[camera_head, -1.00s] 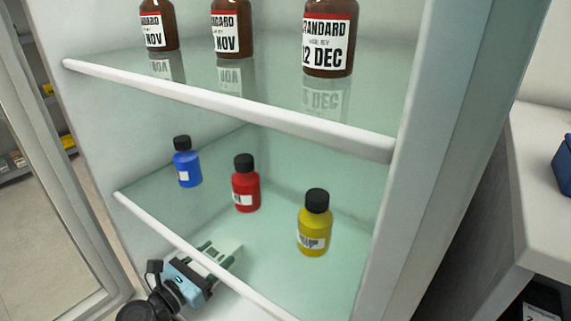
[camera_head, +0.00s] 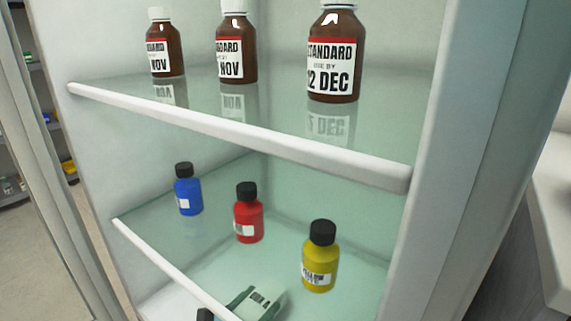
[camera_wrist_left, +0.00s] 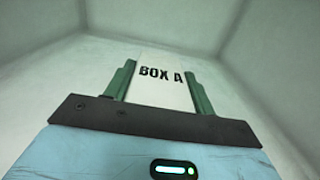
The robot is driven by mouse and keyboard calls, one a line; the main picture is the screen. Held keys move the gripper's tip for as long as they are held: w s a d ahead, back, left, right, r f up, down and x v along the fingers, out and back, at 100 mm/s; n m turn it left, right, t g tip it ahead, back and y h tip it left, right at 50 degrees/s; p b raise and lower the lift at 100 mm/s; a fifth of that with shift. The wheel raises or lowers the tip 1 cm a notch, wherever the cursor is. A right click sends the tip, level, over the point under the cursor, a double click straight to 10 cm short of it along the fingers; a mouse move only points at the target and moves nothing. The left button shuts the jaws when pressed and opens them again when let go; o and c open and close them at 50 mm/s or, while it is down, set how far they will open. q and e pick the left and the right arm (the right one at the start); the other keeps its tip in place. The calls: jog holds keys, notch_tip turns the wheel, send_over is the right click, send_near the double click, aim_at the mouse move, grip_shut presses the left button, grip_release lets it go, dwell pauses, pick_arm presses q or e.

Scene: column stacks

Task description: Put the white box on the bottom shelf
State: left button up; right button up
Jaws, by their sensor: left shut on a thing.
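The white box (camera_wrist_left: 160,88), marked "BOX A", is held between the green fingers of my left gripper (camera_wrist_left: 161,72) in the left wrist view. Pale cabinet walls and a pale surface surround it there; whether the box touches that surface I cannot tell. In the head view the box (camera_head: 267,294) and the gripper's fingers (camera_head: 257,301) show at the bottom edge, through the glass middle shelf (camera_head: 215,255) and below it. The bottom shelf is mostly hidden in the head view. My right gripper is not in view.
Small blue (camera_head: 188,194), red (camera_head: 248,216) and yellow (camera_head: 320,262) bottles stand on the middle shelf. Brown bottles (camera_head: 333,60) stand on the shelf above. White front rails (camera_head: 240,132) edge the shelves, and the cabinet's side wall (camera_head: 440,170) bounds the right.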

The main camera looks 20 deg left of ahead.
pick_arm(q)
jog(key=shift+w+f+b, duration=0.25)
jog(key=shift+f+b, duration=0.15)
jog(key=shift+f, duration=0.7)
jog(key=shift+r, duration=0.1)
jog(key=shift+s+f, duration=0.1)
jog(key=shift+f, duration=0.25)
jog(key=o, duration=1.2)
jog(key=shift+c, duration=0.2)
jog(key=shift+r, duration=0.15)
jog(key=shift+s+r, duration=0.1)
jog(key=shift+r, duration=0.25)
jog(key=v, duration=1.2)
